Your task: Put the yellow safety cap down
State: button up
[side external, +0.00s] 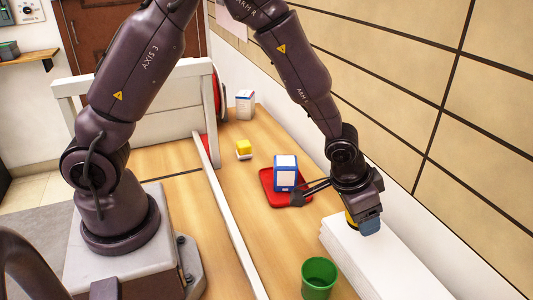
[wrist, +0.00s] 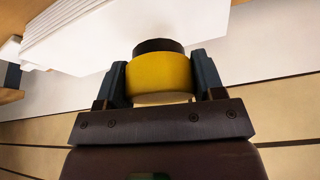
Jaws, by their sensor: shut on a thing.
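The yellow safety cap (wrist: 158,75) is between the two fingers of my gripper (wrist: 160,78) in the wrist view, with a dark round part showing above it. My gripper is shut on it. In the side external view my gripper (side external: 362,222) is at the right, over or beside the white stack, and only a small bit of the yellow cap (side external: 351,218) shows at its left side. I cannot tell whether the cap touches the stack.
A white stack of boards (side external: 375,262) lies along the wall. A green cup (side external: 318,275) stands at the front. A blue and white box (side external: 285,172) stands on a red tray (side external: 268,192). Bare wooden table lies left of the tray.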

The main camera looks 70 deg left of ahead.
jog(key=a+n+y, duration=0.3)
jog(key=a+n, duration=0.4)
jog(key=a, duration=1.7)
jog(key=s+a+n+g+y, duration=0.1)
jog(key=s+a+n, duration=0.25)
jog(key=a, duration=0.65)
jog(key=s+a+n+g+y, duration=0.1)
jog(key=s+a+n, duration=0.3)
jog(key=a, duration=0.5)
send_over(267, 141)
jog(key=s+d, duration=0.2)
jog(key=f, duration=0.8)
jog(key=shift+w+a, duration=0.2)
jog(key=shift+w, duration=0.05)
jog(key=shift+w+a+f, duration=0.4)
jog(key=shift+f, duration=0.25)
jog(key=shift+f+m, duration=0.25)
jog(key=shift+f, duration=1.25)
